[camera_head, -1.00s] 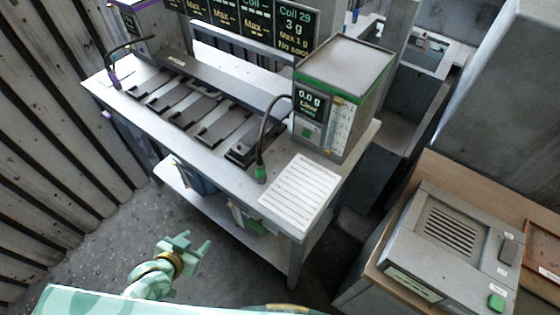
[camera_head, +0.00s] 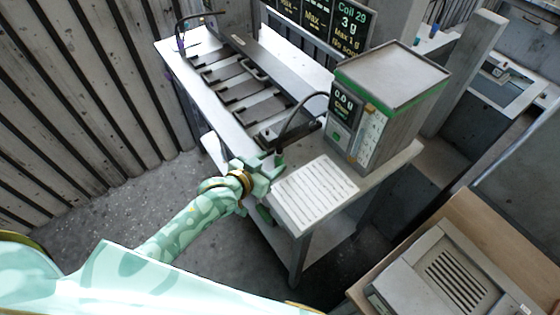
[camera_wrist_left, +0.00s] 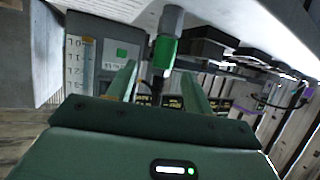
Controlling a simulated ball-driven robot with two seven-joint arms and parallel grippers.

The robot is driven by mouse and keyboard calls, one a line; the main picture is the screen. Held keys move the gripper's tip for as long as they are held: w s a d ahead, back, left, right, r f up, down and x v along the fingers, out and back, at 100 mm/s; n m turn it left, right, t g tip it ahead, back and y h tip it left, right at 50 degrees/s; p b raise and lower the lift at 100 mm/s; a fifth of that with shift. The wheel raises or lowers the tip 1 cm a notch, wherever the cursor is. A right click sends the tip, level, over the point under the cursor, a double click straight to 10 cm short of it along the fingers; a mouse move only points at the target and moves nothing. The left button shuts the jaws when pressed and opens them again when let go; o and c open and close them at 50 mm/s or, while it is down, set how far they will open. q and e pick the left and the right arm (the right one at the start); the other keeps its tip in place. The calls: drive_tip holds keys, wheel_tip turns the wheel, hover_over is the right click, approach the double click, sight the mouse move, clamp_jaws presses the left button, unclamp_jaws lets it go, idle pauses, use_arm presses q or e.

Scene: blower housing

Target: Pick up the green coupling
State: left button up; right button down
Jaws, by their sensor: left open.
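The green coupling (camera_wrist_left: 164,51) hangs at the end of a dark hose in the left wrist view, near the tips of my left gripper's two fingers. My left gripper (camera_wrist_left: 160,78) is open, with the coupling between or just beyond its fingertips; it does not look gripped. In the head view my left gripper (camera_head: 274,163) is at the front edge of the bench, at the lower end of the hose (camera_head: 297,112). The coupling is mostly hidden behind the gripper there. My right gripper is not in view.
The grey bench (camera_head: 205,110) carries a row of dark slots. A grey box with a green band and display (camera_head: 395,95) stands right of the hose. A white printed sheet (camera_head: 314,194) lies beside the gripper. A vented grey unit (camera_head: 455,275) is at lower right.

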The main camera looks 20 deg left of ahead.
sight(276, 158)
use_arm(q)
drive_tip(key=b+x, duration=0.1)
drive_tip(key=x, duration=0.4)
drive_tip(key=shift+w+a+f, duration=0.1)
drive_tip(key=shift+w, duration=0.2)
drive_tip(key=shift+s, duration=0.1)
drive_tip(key=shift+c, duration=0.5)
clamp_jaws()
